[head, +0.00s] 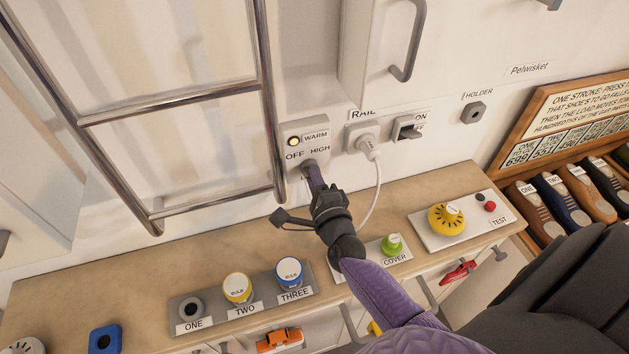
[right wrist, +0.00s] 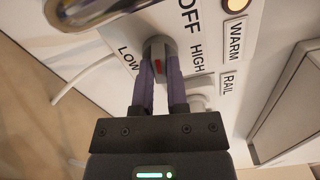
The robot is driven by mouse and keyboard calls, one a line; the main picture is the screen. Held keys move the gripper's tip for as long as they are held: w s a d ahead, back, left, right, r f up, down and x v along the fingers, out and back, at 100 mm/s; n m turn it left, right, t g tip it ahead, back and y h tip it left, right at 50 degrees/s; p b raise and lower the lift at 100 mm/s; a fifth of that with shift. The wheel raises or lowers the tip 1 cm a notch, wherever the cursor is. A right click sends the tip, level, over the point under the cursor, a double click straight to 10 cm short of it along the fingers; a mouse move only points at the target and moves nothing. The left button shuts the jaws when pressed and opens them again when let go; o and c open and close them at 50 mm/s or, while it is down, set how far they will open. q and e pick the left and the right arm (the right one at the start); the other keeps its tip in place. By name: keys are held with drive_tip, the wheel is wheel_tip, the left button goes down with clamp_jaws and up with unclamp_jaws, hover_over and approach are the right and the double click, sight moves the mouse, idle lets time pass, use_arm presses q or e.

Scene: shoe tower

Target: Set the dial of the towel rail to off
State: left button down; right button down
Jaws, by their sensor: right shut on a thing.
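The towel rail's dial (right wrist: 158,48) is a grey knob with a red mark, on a white plate (head: 318,131) labelled OFF, HIGH and LOW. In the head view my right gripper (head: 312,172) reaches up to it and covers most of it. In the right wrist view the gripper (right wrist: 160,82) has its two dark fingers shut on the dial, one on each side. I cannot tell which label the mark points to. The lamp (head: 293,141) beside WARM glows. The metal towel rail (head: 270,110) stands left of the plate. My left gripper is not in view.
Right of the dial are a white plug with a cord (head: 368,146) and a rail switch (head: 409,130). Below, the counter (head: 240,222) holds a bulb stand (head: 262,308), a green COVER knob (head: 392,244) and a yellow TEST dial (head: 446,219). A cabinet handle (head: 410,45) juts out above.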

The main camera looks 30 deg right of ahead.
drive_tip(key=m+b, duration=0.2)
drive_tip(key=m, duration=0.4)
drive_tip(key=shift+f, duration=0.1)
drive_tip(key=shift+m, duration=0.3)
idle(0.4)
drive_tip(key=c, duration=0.7)
unclamp_jaws()
drive_tip(key=shift+o, duration=0.3)
